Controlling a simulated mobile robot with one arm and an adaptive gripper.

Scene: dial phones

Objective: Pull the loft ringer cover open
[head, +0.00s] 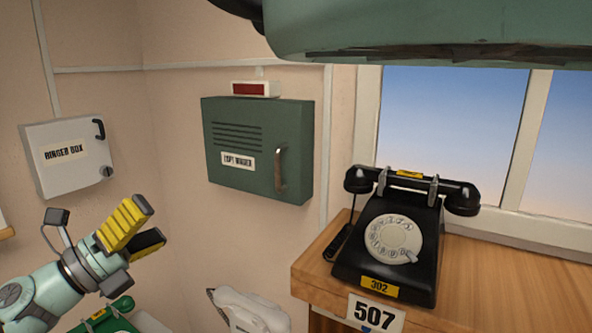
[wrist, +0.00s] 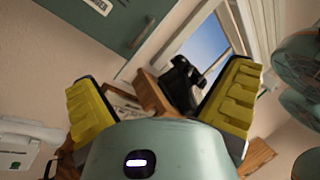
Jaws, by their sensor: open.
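The loft ringer (head: 235,180) is a dark green wall box with vent slots, a white label and a vertical metal handle (head: 280,167) on its right side. Its front cover sits flush and looks closed. In the wrist view the green box (wrist: 92,30) shows at the upper left, tilted and cut by the frame edge. My gripper (head: 149,223) has yellow-padded fingers and is open and empty, low and to the left of the box in the head view. It does not touch the handle. In the wrist view its fingers (wrist: 162,80) are spread wide.
A grey ringer box (head: 65,160) hangs on the wall at left. A red indicator (head: 250,89) sits above the green box. A black dial phone (head: 385,245) stands on a wooden ledge (head: 480,270) at right, by a window. A white handset (head: 250,310) is at the bottom.

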